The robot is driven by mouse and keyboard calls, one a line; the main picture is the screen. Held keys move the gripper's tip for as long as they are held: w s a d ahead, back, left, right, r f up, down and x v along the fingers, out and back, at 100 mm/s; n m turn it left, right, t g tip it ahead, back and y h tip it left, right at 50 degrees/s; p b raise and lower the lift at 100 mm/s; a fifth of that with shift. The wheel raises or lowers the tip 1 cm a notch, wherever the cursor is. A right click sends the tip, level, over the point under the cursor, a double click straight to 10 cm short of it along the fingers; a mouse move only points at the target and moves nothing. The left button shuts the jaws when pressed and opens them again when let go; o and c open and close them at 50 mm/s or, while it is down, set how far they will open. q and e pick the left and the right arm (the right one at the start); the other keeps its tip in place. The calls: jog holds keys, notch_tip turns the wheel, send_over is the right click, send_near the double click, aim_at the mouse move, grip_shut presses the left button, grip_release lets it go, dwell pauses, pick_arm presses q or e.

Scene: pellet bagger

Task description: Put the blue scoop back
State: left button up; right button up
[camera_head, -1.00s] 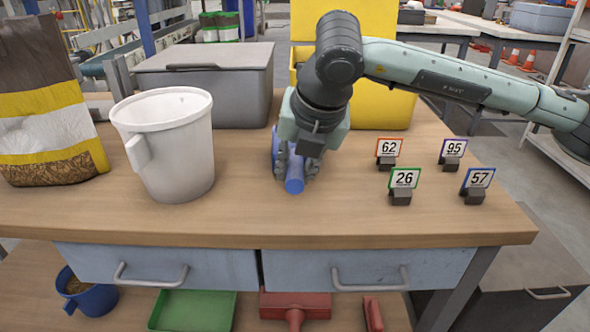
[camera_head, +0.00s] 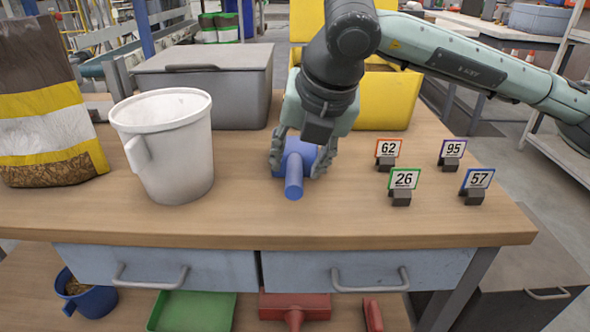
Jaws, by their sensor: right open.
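The blue scoop (camera_head: 294,176) lies on the wooden workbench, between the white bucket and the number cards, its handle pointing toward the front edge. My right gripper (camera_head: 302,168) is open above and around the scoop, one finger on each side of it. Whether the fingers touch the scoop cannot be told. The gripper body hides the scoop's far part. My left gripper is not in view.
A white bucket (camera_head: 166,147) and a pellet bag (camera_head: 46,115) stand on the left. A grey lidded box (camera_head: 205,85) and a yellow bin (camera_head: 390,97) stand behind. Number cards (camera_head: 404,180) stand on the right. The bench front (camera_head: 250,226) is clear.

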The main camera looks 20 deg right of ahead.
jog(key=v, duration=0.8)
